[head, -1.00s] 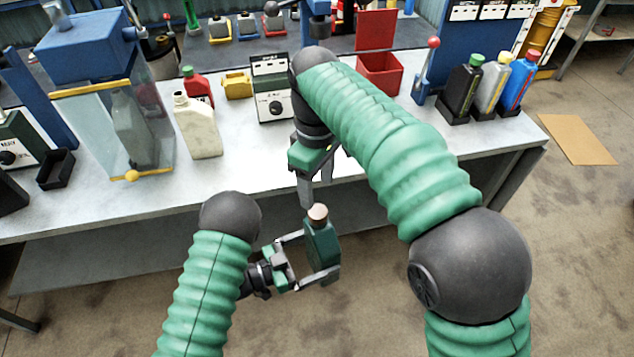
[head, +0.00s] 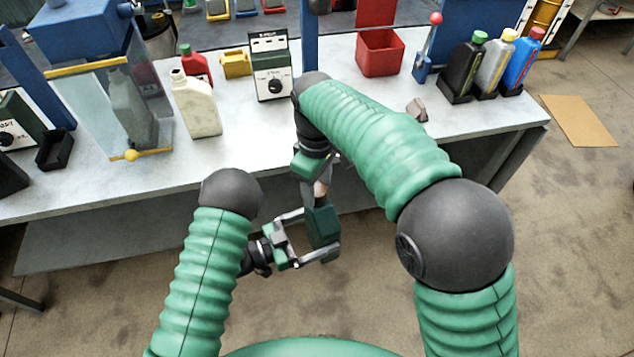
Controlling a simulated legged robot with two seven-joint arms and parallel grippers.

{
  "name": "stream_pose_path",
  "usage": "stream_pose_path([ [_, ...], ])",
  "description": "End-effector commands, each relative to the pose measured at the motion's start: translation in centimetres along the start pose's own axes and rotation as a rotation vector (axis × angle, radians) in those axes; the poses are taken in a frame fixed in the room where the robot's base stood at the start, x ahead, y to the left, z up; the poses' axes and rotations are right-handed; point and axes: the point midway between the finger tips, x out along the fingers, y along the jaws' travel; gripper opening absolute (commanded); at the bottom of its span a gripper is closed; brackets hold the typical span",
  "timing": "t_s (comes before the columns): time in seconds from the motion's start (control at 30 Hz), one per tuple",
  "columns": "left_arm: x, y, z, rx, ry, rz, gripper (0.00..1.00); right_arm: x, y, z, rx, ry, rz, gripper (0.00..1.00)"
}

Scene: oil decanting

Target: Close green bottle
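The green bottle (head: 322,226) is dark green and upright, slightly tilted, in front of the workbench. My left gripper (head: 318,238) is shut on its body from the left. A pinkish-brown cap (head: 321,188) shows at the top of the bottle. My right gripper (head: 321,181) points down from above, with its fingers at the cap. Whether the fingers press on the cap is too small to tell. The fingers partly hide the cap and the bottle neck.
The workbench (head: 250,150) lies behind the bottle. On it stand a cream bottle (head: 197,105), a grey-white device (head: 271,72), a red bin (head: 380,55) and a small brownish block (head: 417,110). Black, grey and blue bottles (head: 489,65) stand at the right. Open floor lies in front.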

Motion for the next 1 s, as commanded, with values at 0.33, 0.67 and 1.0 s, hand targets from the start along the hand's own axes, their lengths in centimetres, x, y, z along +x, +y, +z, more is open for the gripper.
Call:
stream_pose_path([
  [0.33, 0.04, -0.01, -0.21, 0.002, 0.006, 0.001, 0.0, -0.06, 0.08, 0.02, 0.001, 0.0, 0.001, 0.03],
  [0.67, 0.04, 0.01, -0.21, 0.002, 0.006, 0.001, 0.0, -0.08, 0.13, 0.0, 0.232, 0.001, 0.003, 0.0],
  [1.0, 0.03, 0.03, -0.2, 0.002, 0.006, 0.002, 0.0, -0.09, 0.2, 0.02, 0.282, 0.002, 0.004, 0.46],
])
